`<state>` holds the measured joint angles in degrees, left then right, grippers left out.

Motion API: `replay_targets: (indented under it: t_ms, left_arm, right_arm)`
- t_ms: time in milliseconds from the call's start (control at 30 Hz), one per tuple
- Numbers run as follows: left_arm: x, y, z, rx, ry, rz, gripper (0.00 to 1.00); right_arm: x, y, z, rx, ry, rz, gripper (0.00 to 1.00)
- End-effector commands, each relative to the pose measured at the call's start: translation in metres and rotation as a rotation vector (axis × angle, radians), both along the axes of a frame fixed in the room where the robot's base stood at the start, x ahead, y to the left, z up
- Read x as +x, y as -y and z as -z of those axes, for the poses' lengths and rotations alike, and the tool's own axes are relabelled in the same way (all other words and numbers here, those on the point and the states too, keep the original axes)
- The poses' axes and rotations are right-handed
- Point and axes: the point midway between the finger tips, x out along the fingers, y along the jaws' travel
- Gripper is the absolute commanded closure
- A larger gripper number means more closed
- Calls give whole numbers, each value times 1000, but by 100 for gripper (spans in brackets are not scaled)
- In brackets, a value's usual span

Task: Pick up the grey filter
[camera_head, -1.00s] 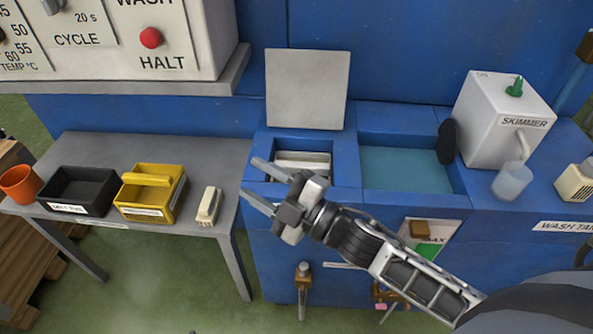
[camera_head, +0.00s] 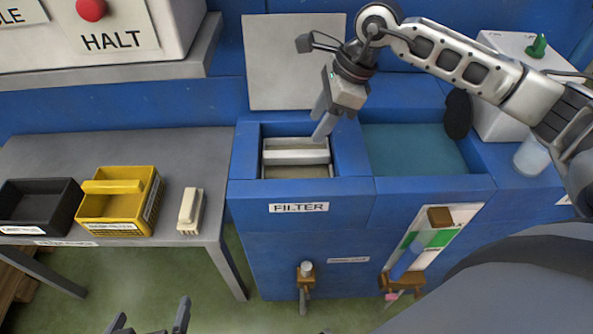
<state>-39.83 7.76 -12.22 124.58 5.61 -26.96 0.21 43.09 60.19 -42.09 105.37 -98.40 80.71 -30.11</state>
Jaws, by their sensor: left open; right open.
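The grey filter (camera_head: 285,157), with a pale bar across its top, sits in the open square well marked FILTER in the blue tank. My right gripper (camera_head: 321,123) is open and points down just above the back right part of the well. Its fingers are empty, and I cannot tell if a tip touches the filter. My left gripper (camera_head: 152,318) shows only its fingertips at the bottom edge, open and empty, away from the filter.
The well's grey lid (camera_head: 280,60) stands upright behind it. A water basin (camera_head: 410,148) and a dark oval object (camera_head: 458,114) lie to the right. A grey table (camera_head: 100,150) holds a black bin (camera_head: 35,200), a yellow bin (camera_head: 115,215) and a cream block (camera_head: 190,208).

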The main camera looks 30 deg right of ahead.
Motion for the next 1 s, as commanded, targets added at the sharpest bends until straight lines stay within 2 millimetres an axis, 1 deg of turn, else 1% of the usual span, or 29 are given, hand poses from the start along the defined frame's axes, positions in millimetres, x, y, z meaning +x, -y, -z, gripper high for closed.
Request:
replay_targets:
  t_ms: [33, 100, 233, 467, 700, 800, 1000]
  left_arm:
    - [-1, 0, 0, 0, -1, 0, 0]
    - [-1, 0, 0, 0, -2, 0, 0]
    - [-1, 0, 0, 2, -2, 0, 0]
    - [-1, 0, 0, 3, -1, 0, 0]
    - [3, -1, -5, 9, 6, 0, 0]
    - [4, -1, -5, 11, 9, 0, 0]
    - [4, -1, -3, 12, 6, 1, 0]
  right_arm:
    - [1, -5, 11, 1, -5, -1, 55]
    - [4, -10, 24, 4, -3, -1, 55]
    - [8, -17, 43, 4, -3, -1, 55]
    - [11, -23, 58, 4, -2, 0, 55]
    - [18, -36, 89, 6, -2, 0, 55]
    - [20, -39, 98, 3, -2, 0, 55]
    - [21, -40, 102, 3, 0, 1, 55]
